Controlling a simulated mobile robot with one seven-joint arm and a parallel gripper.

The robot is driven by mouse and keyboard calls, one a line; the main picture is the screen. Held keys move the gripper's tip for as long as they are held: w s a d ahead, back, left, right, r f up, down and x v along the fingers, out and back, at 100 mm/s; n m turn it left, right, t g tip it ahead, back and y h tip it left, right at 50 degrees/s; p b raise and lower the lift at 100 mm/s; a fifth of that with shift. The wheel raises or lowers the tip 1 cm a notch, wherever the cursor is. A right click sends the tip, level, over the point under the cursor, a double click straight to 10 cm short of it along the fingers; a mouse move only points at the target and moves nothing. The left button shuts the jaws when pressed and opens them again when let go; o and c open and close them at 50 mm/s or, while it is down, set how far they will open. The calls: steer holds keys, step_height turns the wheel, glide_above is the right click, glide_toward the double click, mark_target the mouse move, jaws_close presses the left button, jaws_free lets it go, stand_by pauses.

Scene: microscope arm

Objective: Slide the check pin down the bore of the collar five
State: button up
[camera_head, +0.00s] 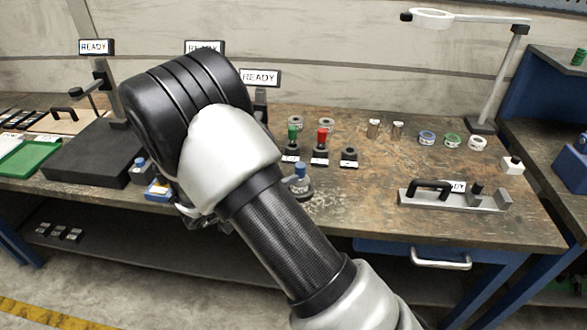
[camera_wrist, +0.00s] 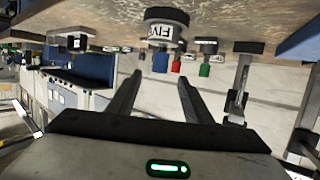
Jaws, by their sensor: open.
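A collar marked FIVE (camera_wrist: 165,32) shows upside down in the wrist view, beyond my fingertips. In the head view it appears as a grey round collar (camera_head: 300,190) near the bench's front edge. A blue-topped pin (camera_head: 300,170) stands upright at its top; its blue end also shows in the wrist view (camera_wrist: 160,62). I cannot tell how deep the pin sits in the bore. My gripper (camera_wrist: 160,78) is open and empty, apart from the collar and pin. In the head view my arm hides most of the gripper.
Green (camera_head: 293,134) and red (camera_head: 322,137) pins stand in dark holders, beside an empty-looking holder (camera_head: 349,156). A metal fixture with a black handle (camera_head: 432,190) lies at right. A dark block (camera_head: 80,150) is at left. The bench between collar and fixture is clear.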

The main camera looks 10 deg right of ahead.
steer(key=v, duration=0.8)
steer(key=shift+s+a+r, duration=0.15)
steer(key=shift+s, duration=0.05)
stand_by(0.5)
steer(key=w+a+r+n+t+y+p, duration=0.1)
steer(key=w+r+t+y+p, duration=0.1)
steer(key=w+r+y, duration=0.35)
steer(key=w+a+r+n+t+y+p, duration=0.1)
steer(key=w+r+y+p, duration=0.15)
steer(key=r, duration=0.65)
steer(key=s+r+n+y+p, duration=0.1)
steer(key=s+r+n+y, duration=0.15)
steer(key=r, duration=0.35)
steer(key=s+r+n+y+p, duration=0.1)
steer(key=s+r+n+y, duration=0.1)
steer(key=r+y, duration=0.35)
steer(key=s+d+n+g+h+p, duration=0.1)
steer(key=s+d+g, duration=0.1)
steer(key=s+d, duration=0.3)
steer(key=s+d+r+n+g+h+p, duration=0.1)
steer(key=s+d, duration=0.4)
steer(key=s, duration=0.8)
steer(key=s+d+r+n+g+h+p, duration=0.1)
steer(key=s+d+n+g+h+p, duration=0.1)
steer(key=s+d, duration=0.3)
steer(key=s+g, duration=0.1)
steer(key=s, duration=0.3)
steer(key=shift+r, duration=0.15)
